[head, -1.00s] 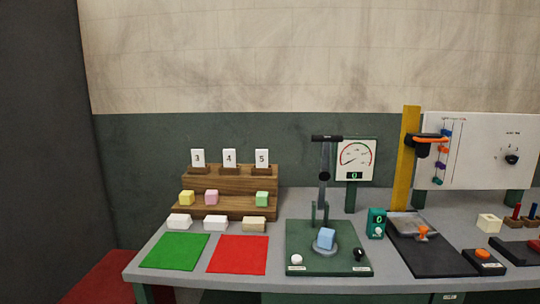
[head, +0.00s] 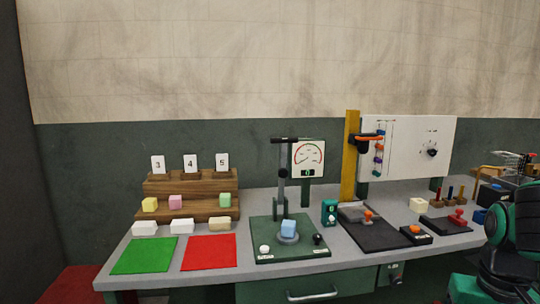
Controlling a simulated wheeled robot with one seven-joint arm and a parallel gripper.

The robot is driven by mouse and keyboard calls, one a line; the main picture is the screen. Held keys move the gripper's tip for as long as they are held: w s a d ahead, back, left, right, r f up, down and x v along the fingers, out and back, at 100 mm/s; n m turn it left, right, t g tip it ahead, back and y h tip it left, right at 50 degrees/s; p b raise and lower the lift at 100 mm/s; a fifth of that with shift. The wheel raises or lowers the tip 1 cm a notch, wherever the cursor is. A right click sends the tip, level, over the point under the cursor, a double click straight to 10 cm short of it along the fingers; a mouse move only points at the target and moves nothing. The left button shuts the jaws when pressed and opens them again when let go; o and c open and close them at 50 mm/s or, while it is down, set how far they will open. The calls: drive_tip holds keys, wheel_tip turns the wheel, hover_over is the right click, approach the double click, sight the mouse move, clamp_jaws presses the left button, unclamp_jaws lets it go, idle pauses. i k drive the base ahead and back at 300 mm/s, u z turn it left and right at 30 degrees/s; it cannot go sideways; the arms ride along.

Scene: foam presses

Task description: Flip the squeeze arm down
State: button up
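The squeeze arm (head: 282,172) stands upright on the green press base (head: 262,246), with a black crossbar handle (head: 285,140) at its top. A light blue foam block (head: 288,227) sits on the round grey plate (head: 288,239) in front of the arm's foot. A white knob (head: 264,249) and a black knob (head: 317,239) are at the base's front corners. A dial gauge (head: 308,157) stands behind the arm. A dark green and black part of my arm (head: 510,235) shows at the right edge; I cannot make out the fingertips.
Left of the press are a green mat (head: 145,256), a red mat (head: 209,251) and a wooden stepped rack (head: 188,187) with foam blocks and number cards. Right are a teal counter box (head: 329,212), a black tray (head: 376,238) and a yellow post (head: 350,155). Space above the press is clear.

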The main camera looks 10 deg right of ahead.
sight(282, 173)
drive_tip(key=u, duration=0.1)
drive_tip(key=i, duration=1)
drive_tip(key=z, duration=0.1)
drive_tip(key=k, duration=1.35)
drive_tip(key=u, duration=0.2)
drive_tip(key=i, duration=0.85)
drive_tip(key=z, duration=0.15)
